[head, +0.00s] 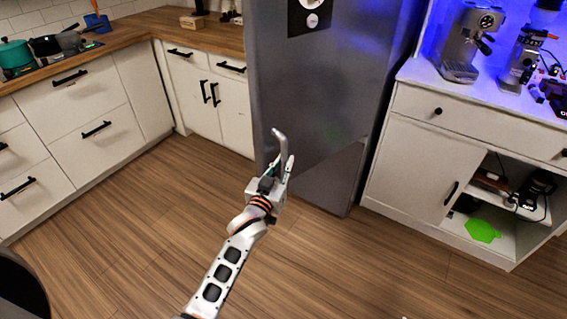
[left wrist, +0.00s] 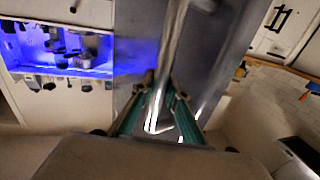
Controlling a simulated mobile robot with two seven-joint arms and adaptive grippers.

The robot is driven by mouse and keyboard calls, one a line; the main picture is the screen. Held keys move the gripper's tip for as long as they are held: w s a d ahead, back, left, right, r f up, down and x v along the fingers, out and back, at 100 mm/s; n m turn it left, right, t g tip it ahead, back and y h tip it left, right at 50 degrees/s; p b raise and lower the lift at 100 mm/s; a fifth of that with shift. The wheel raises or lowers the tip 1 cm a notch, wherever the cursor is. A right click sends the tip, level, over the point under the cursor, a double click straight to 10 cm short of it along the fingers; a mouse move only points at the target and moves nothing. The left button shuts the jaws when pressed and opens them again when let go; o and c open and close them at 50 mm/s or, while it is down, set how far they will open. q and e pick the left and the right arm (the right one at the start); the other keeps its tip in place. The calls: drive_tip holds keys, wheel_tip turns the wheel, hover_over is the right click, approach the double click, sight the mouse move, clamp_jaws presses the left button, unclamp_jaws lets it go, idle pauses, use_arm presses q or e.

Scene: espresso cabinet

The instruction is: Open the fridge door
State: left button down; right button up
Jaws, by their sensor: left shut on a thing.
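The fridge door (head: 325,90) is a tall grey panel in the middle of the head view. Its pale metal handle (head: 279,138) sticks out near the door's left edge, with its bent end showing above my gripper. My left gripper (head: 280,168) is shut on the handle. In the left wrist view, the handle (left wrist: 173,45) is a bar running between the two green-sided fingers of the left gripper (left wrist: 165,88). The fingers hide part of the handle. I cannot tell whether the door stands slightly ajar. My right gripper is not in view.
White drawers (head: 75,115) and a wooden counter (head: 135,28) stand on the left. A white espresso cabinet (head: 415,165) with an open lower shelf stands close on the fridge's right. The wooden floor (head: 330,265) in front is clear.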

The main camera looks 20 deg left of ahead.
use_arm(q)
drive_tip(key=c, duration=2)
unclamp_jaws()
drive_tip(key=s, duration=0.8)
drive_tip(key=s+a, duration=0.1)
drive_tip(key=s, duration=0.3)
drive_tip(key=shift+c, duration=0.2)
